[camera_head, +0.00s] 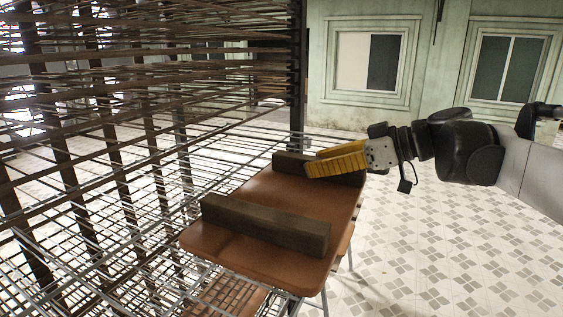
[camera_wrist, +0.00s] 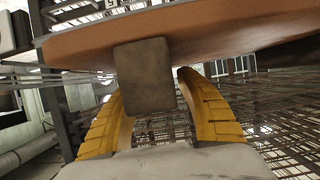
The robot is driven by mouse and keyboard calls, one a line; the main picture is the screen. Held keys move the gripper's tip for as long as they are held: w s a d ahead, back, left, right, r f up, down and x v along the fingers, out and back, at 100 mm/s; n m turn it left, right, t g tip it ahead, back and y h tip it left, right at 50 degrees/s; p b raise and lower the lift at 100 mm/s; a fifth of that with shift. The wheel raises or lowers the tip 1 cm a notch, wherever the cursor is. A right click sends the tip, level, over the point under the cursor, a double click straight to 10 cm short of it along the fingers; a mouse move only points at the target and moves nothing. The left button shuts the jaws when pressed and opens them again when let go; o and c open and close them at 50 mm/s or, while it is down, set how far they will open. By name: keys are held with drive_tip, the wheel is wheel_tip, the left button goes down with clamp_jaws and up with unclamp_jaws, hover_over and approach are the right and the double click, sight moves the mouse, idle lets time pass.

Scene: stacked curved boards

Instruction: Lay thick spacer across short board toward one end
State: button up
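A brown board (camera_head: 262,195) with rounded corners lies flat. A thick dark spacer (camera_head: 293,164) lies across its far end, and another dark spacer (camera_head: 262,224) lies across its near end. My gripper (camera_head: 322,163) with yellow fingers is at the far spacer and hides part of it. In the wrist view, the end face of a dark spacer (camera_wrist: 146,75) is between the yellow fingers (camera_wrist: 150,82), against the board (camera_wrist: 230,32). The left fingertip is partly hidden by the spacer; a thin gap seems to show at the right finger. Firm contact cannot be made out.
A large rack of dark slats and wire mesh (camera_head: 110,120) stands close along the board's left side. Another brown board (camera_head: 228,294) shows below the near end. Patterned floor (camera_head: 440,250) is open on the right. A green wall with windows (camera_head: 370,62) stands behind.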

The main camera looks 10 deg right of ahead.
drive_tip(key=shift+r, duration=0.15)
drive_tip(key=b+v, duration=0.2)
drive_tip(key=v, duration=1)
drive_tip(key=shift+a, duration=0.1)
idle(0.5)
